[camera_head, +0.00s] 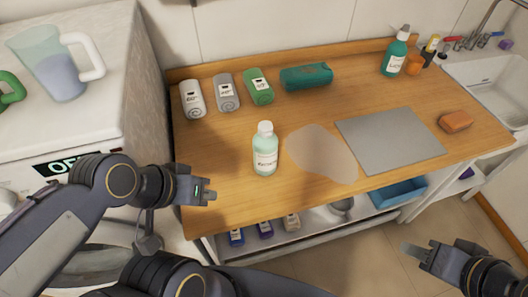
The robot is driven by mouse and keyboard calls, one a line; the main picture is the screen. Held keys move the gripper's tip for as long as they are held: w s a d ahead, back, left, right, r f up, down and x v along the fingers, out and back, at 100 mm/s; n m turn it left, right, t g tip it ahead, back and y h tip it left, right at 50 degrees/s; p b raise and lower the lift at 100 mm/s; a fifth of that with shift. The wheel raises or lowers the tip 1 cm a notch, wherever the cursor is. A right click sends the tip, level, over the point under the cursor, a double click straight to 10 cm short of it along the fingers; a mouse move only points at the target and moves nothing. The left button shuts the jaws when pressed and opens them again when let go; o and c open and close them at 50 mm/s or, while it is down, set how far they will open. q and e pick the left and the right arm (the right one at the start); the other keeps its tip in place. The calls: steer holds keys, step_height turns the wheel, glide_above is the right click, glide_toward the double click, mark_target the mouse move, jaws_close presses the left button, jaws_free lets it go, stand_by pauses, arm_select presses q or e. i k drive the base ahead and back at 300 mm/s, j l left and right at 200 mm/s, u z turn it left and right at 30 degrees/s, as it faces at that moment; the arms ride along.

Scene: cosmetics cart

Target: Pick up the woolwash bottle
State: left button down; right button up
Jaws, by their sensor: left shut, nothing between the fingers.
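A pale green bottle (265,155) with a white cap and white label stands upright on the wooden counter (220,135), left of its middle. It looks like the woolwash bottle, but its label is too small to read surely. My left gripper (208,191) is shut and empty at the counter's front left edge, left of the bottle and apart from it. My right gripper (412,249) is low at the right, in front of the counter and far from the bottle. Its fingers are seen too poorly to tell open from shut.
Rolled towels (226,92) and a teal bundle (306,77) lie along the back. A teal bottle (395,54) stands at the back right. A grey mat (390,140) and a beige patch (318,153) lie right of the pale bottle. A washing machine (100,115) borders the left.

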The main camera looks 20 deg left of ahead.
mark_target(265, 150)
steer(key=i+l, duration=0.1)
steer(key=l, duration=0.25)
steer(key=i+l, duration=0.1)
steer(key=l, duration=0.55)
steer(key=l+u, duration=0.15)
steer(key=u, duration=0.25)
steer(key=i+l+u, duration=0.1)
steer(key=u, duration=0.3)
steer(key=l+u, duration=0.2)
steer(key=u, duration=0.25)
steer(key=l+u, duration=0.2)
steer(key=u, duration=0.2)
steer(key=i+j+u, duration=0.1)
steer(key=u, duration=0.2)
steer(key=i+u, duration=0.3)
